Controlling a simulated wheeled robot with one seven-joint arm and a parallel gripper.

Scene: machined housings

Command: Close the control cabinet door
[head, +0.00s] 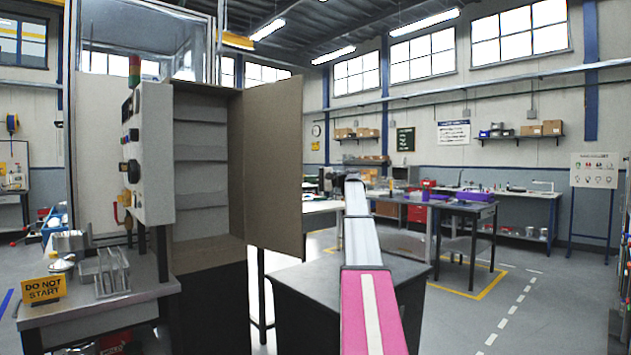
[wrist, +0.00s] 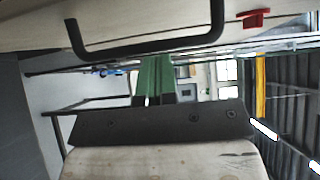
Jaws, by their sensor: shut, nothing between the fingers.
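The control cabinet (head: 205,165) stands at left in the head view, its shelved inside showing. Its brown door (head: 273,165) is swung wide open to the right. In the wrist view, a pale panel (wrist: 150,15), apparently the door's outer face, runs along the top and carries a black bar handle (wrist: 150,48). My gripper (wrist: 155,60) has green fingers shut together with nothing between them. The fingertips show right by the handle bar; I cannot tell whether they touch it. In the head view my gripper is not visible.
A bench (head: 100,298) with a yellow DO NOT START sign (head: 41,289) stands at front left. A dark worktable (head: 450,207) with purple bins stands beyond my arm. The floor at right is open. A small red part (wrist: 254,18) sits on the panel near the handle.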

